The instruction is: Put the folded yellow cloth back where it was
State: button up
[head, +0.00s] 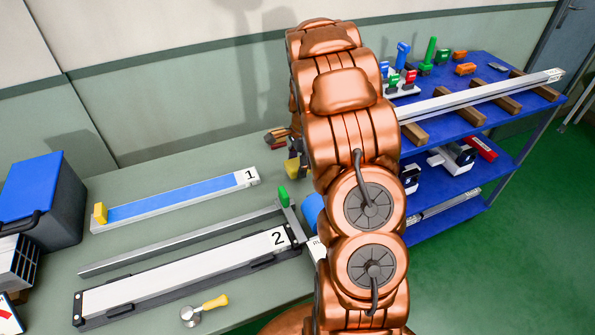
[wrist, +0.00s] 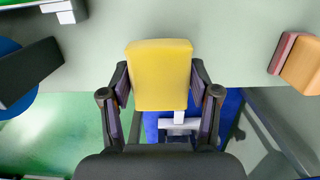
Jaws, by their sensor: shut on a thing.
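The folded yellow cloth (wrist: 160,72) is held between the two dark fingers of my gripper (wrist: 159,88) in the wrist view. In the head view the cloth (head: 292,170) shows as a small yellow patch beside my arm. My gripper (head: 297,158) is near the right end of the grey-green workbench (head: 180,262), partly hidden by my copper arm. The wrist view shows the bench edge and green floor beyond and below the cloth. I cannot tell the cloth's height over the bench.
Bench items include tray 1 (head: 170,199), bar 2 (head: 185,275), a yellow-handled tool (head: 206,308), a blue-lidded bin (head: 43,200) and a wood-coloured block (wrist: 302,65). A blue shelf cart (head: 465,120) with a long profile (head: 480,95) stands right.

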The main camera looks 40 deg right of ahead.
aim_at(298, 180)
jog(key=shift+f+p, duration=0.5)
jog(key=shift+f, duration=1.5)
jog(key=shift+f, duration=0.1)
jog(key=o, duration=1.1)
